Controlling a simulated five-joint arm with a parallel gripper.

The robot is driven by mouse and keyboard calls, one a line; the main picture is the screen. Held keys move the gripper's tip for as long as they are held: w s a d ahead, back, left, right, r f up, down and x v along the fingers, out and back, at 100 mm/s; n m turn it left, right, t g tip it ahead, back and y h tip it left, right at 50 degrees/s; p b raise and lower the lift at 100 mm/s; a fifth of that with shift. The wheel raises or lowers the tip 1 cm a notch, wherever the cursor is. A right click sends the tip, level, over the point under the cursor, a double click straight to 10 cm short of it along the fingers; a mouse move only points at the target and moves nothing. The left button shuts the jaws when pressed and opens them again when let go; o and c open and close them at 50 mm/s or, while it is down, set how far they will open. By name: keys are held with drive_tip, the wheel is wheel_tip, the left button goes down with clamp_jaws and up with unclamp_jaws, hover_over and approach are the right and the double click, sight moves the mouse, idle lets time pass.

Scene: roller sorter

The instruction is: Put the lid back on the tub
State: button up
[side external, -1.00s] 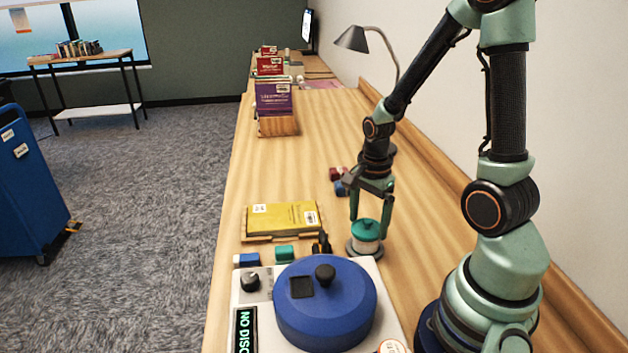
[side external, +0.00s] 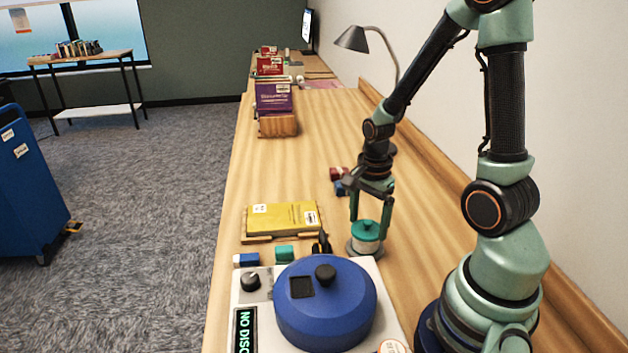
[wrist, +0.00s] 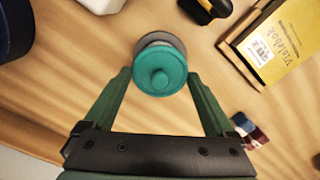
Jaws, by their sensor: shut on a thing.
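The teal lid (side external: 366,230) with a round knob is between the fingers of my gripper (side external: 370,222). My gripper is shut on it. It also shows in the wrist view (wrist: 160,71), between the two green fingertips. The small white tub (side external: 367,246) is directly under the lid, on a grey round base. The lid looks level and at or very near the tub's rim; I cannot tell whether it is fully seated. In the wrist view the lid hides most of the tub.
A large blue round drum (side external: 325,310) on a white machine stands in front of the tub. A yellow book (side external: 283,218) lies on a wooden stand to the left. Small red and blue blocks (side external: 340,182) lie behind my gripper.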

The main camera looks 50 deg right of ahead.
idle(0.3)
drive_tip(key=o, duration=1)
drive_tip(key=shift+r, duration=0.1)
drive_tip(key=shift+r, duration=3.45)
clamp_jaws()
drive_tip(key=shift+f, duration=2.15)
